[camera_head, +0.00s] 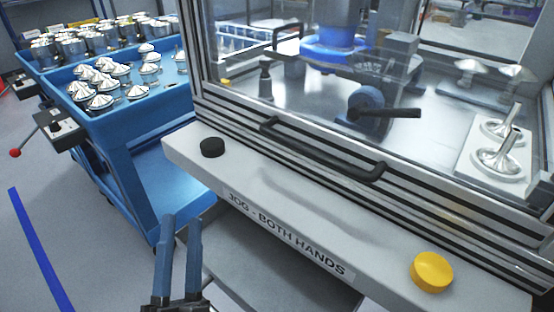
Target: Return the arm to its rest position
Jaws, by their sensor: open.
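My gripper (179,262) shows at the bottom of the head view, left of centre. Its two blue-grey fingers point up in the picture and stand apart with nothing between them. It is in front of the white machine ledge (300,215), between the ledge and the blue cart (140,190). The rest of my arm is out of view below the frame.
The ledge carries a black button (212,147), a yellow button (432,271) and a "JOG - BOTH HANDS" label. A black handle (320,150) sits on the clear machine door. The cart holds several metal housings (100,101). Grey floor is free at lower left.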

